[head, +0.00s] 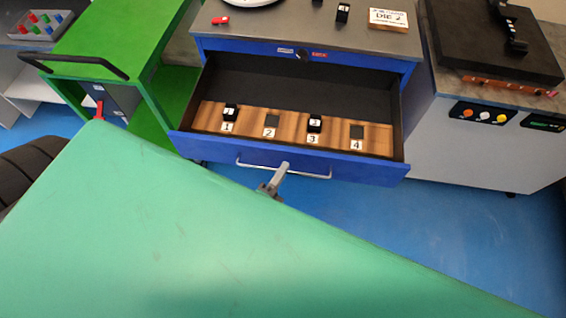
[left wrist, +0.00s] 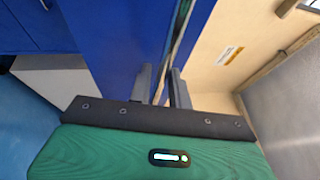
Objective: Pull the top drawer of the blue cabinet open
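The blue cabinet (head: 345,54) stands at the top middle of the head view. Its top drawer (head: 350,171) is pulled out, with the dark inside and a wooden insert (head: 290,126) showing. A pale bar handle (head: 314,176) runs along the drawer front. My left gripper (head: 276,180) is at this handle, near its middle. In the left wrist view my left gripper (left wrist: 162,84) has its fingers close together, with the thin handle bar between them; it looks shut on it. My green forearm hides much of the lower head view. My right gripper does not show.
The insert has numbered places; black blocks sit at 1 (head: 230,111) and 3 (head: 314,123). A green cart (head: 125,40) stands to the left. A grey machine cabinet (head: 450,150) stands close on the right. Blue floor is free in front of the drawer.

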